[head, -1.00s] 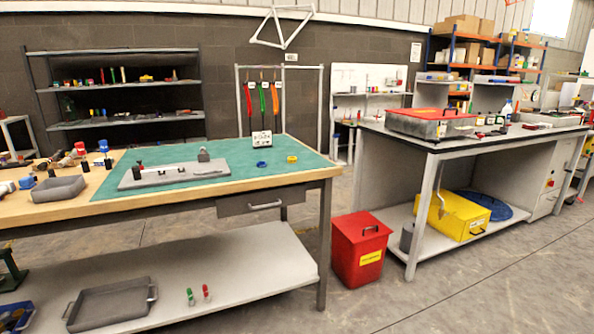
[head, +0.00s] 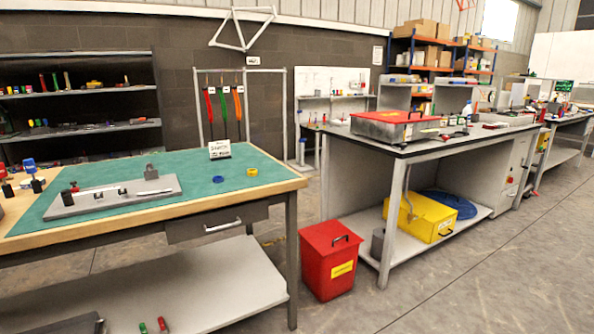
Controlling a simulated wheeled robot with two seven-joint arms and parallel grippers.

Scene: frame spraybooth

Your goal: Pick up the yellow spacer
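The yellow spacer (head: 252,172) is a small ring lying flat on the green mat (head: 210,196) near the right end of the wooden-edged workbench. A blue ring (head: 218,179) of similar size lies just to its left on the same mat. Neither of my grippers is in view, and nothing touches the spacer.
A red bin (head: 328,262) stands on the floor between this bench and a second bench (head: 400,150) at right. Open floor lies at the lower right.

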